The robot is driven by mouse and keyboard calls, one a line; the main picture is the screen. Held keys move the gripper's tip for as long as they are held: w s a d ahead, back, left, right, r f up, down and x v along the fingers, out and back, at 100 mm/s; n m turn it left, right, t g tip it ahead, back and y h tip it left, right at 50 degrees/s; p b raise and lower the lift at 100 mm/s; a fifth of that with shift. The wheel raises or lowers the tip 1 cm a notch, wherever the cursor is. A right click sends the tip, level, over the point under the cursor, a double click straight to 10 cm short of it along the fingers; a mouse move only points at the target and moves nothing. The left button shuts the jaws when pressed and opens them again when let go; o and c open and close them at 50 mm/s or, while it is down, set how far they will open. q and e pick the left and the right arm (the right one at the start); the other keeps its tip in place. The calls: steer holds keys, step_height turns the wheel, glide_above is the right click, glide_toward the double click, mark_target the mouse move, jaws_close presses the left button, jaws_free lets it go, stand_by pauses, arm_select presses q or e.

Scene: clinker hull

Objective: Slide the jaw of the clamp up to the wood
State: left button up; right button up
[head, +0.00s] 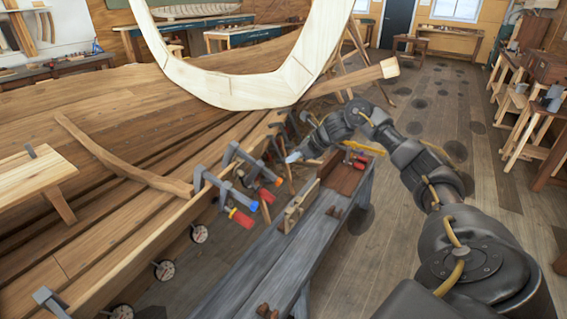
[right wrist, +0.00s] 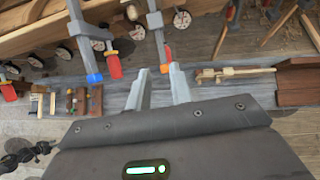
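Several grey bar clamps hang along the edge of the hull plank (head: 150,250). In the head view, a near clamp (head: 207,181) has a red handle, and another clamp (head: 236,156) is just beyond it. In the right wrist view, one clamp (right wrist: 156,25) with a red handle stands just past my fingertips, and a clamp with a blue part (right wrist: 78,30) is to its left. I cannot tell which clamp is meant. My right gripper (head: 292,157) is beside the clamps, above the bench; its fingers (right wrist: 160,80) are apart with nothing between them. My left gripper is out of view.
A grey bench (head: 285,250) runs beside the hull, bearing wooden tools and a brown box (head: 342,176). A pale curved frame (head: 265,92) arches over the hull. The floor at right is mostly open.

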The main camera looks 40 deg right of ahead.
mark_target(266, 169)
steer(key=b+x, duration=0.5)
steer(key=x, duration=0.6)
steer(key=shift+w+a+f+b, duration=0.1)
steer(key=shift+f+b, duration=0.15)
steer(key=shift+b, duration=0.05)
steer(key=shift+w+a+f+b, duration=0.15)
steer(key=shift+w+f+b, duration=0.25)
steer(key=shift+w+b, duration=0.05)
steer(key=shift+w+a+f, duration=0.1)
steer(key=shift+w+f, duration=0.1)
steer(key=shift+w, duration=0.05)
steer(key=shift+w+a+r+b, duration=0.35)
steer(key=shift+w, duration=0.35)
steer(key=shift+c, duration=0.4)
steer(key=shift+w+a+r, duration=0.15)
steer(key=shift+w+a, duration=0.05)
steer(key=shift+w, duration=0.15)
steer(key=shift+s+d, duration=0.1)
steer(key=shift+s+d+f, duration=0.2)
steer(key=shift+s+f, duration=0.05)
steer(key=shift+s, duration=0.2)
